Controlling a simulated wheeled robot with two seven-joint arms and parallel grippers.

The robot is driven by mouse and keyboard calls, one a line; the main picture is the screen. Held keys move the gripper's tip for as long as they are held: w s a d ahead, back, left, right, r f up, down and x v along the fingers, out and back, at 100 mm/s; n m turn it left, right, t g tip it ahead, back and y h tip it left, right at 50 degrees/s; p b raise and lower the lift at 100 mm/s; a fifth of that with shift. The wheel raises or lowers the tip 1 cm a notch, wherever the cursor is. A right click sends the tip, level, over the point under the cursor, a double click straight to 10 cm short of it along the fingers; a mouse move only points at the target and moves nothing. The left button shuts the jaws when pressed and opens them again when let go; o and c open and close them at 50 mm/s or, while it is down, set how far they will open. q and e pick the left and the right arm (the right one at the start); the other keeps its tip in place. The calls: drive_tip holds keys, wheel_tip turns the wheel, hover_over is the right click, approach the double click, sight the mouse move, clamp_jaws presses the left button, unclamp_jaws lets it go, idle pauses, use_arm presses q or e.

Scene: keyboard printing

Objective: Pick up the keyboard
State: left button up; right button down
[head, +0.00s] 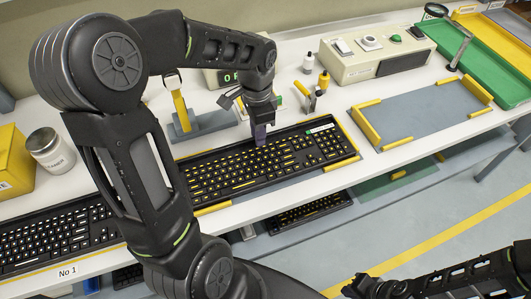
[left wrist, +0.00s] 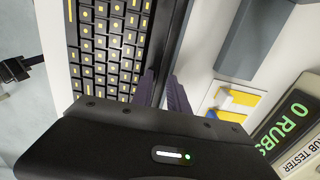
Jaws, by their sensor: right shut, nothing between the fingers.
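A black keyboard with yellow-marked keys (head: 225,172) lies flat in a grey fixture with yellow corner guards, in the middle of the bench. My left gripper (head: 261,136) points down at the keyboard's far long edge. In the left wrist view, its two purple-grey fingers (left wrist: 164,92) stand apart, one on the key side of the keyboard (left wrist: 108,48), the other beyond its far edge. Contact with the edge cannot be told. My right gripper (head: 368,287) is low at the bottom of the head view, away from the bench, shut and empty.
Another keyboard (head: 55,238) lies at the left by a "No 1" label; one more (head: 312,212) is on the lower shelf. A rub tester (head: 200,120) stands behind the keyboard. An empty grey fixture (head: 415,115) and green tray (head: 480,60) are at the right.

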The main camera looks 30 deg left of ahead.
idle(0.4)
use_arm(q)
clamp_jaws()
idle(1.3)
